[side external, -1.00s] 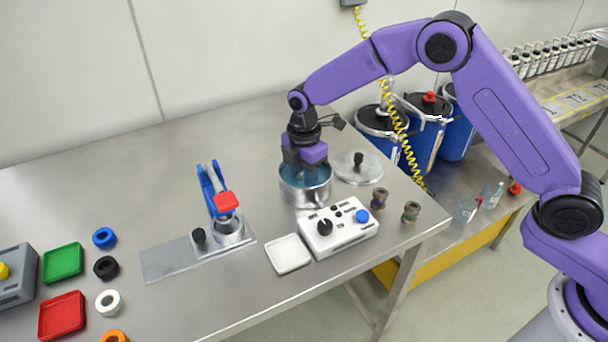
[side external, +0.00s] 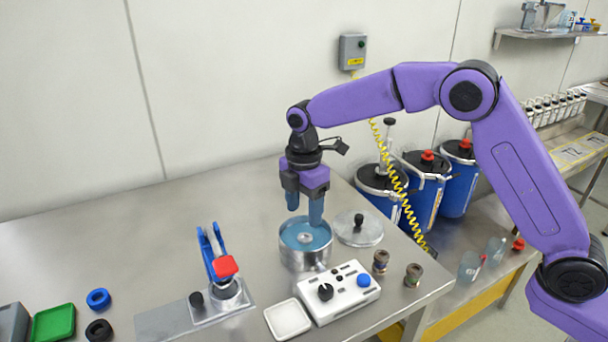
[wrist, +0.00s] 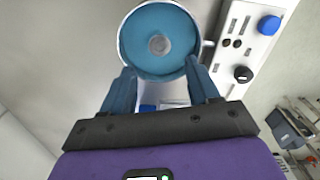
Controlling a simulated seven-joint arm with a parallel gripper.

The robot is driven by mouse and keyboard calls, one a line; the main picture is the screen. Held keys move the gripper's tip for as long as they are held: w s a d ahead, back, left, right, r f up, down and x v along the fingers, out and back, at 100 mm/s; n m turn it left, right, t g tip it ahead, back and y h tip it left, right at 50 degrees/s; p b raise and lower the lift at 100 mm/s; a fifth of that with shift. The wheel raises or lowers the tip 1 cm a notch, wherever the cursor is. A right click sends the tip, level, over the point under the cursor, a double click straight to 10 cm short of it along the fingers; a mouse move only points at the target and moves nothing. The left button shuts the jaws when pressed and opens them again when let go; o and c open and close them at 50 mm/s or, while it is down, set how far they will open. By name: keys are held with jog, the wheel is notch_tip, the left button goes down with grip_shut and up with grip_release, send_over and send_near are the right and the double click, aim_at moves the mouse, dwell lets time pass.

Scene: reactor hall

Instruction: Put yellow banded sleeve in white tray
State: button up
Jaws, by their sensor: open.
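Two small dark banded sleeves stand upright at the table's right edge, one brownish (side external: 380,262) and one more olive (side external: 413,275). They are too small to tell which has yellow bands. The white tray (side external: 288,319) lies empty at the front, left of the white control box. My gripper (side external: 304,212) is open and empty, pointing down just above the steel pot (side external: 304,258). In the wrist view the open blue fingers reach toward the pot (wrist: 160,72), with a round grey piece (wrist: 160,44) at the centre of its blue inside.
The control box (side external: 338,293) stands between the pot and the table's front edge. A lid (side external: 359,228) with a black knob lies right of the pot. A blue-armed press (side external: 212,265) stands left. A green tray (side external: 53,323) and coloured rings (side external: 98,299) are far left.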

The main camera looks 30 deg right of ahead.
notch_tip(320, 180, up, 8)
dwell(0.4)
jog(key=shift+r, duration=0.1)
jog(key=s+d+m, duration=0.2)
jog(key=s+d, duration=0.1)
jog(key=s, duration=0.6)
jog(key=s+d+m, duration=0.2)
jog(key=s+d, duration=0.2)
jog(key=s, duration=0.6)
jog(key=shift+r, duration=0.15)
jog(key=shift+o, duration=0.6)
jog(key=s+d+f+m, duration=0.2)
jog(key=s+d, duration=0.4)
jog(key=s, duration=0.2)
jog(key=s+d+f+m, duration=0.2)
jog(key=s+d+f, duration=0.1)
jog(key=s+d, duration=0.4)
jog(key=s, duration=0.2)
jog(key=shift+s, duration=0.3)
jog(key=shift+d, duration=0.1)
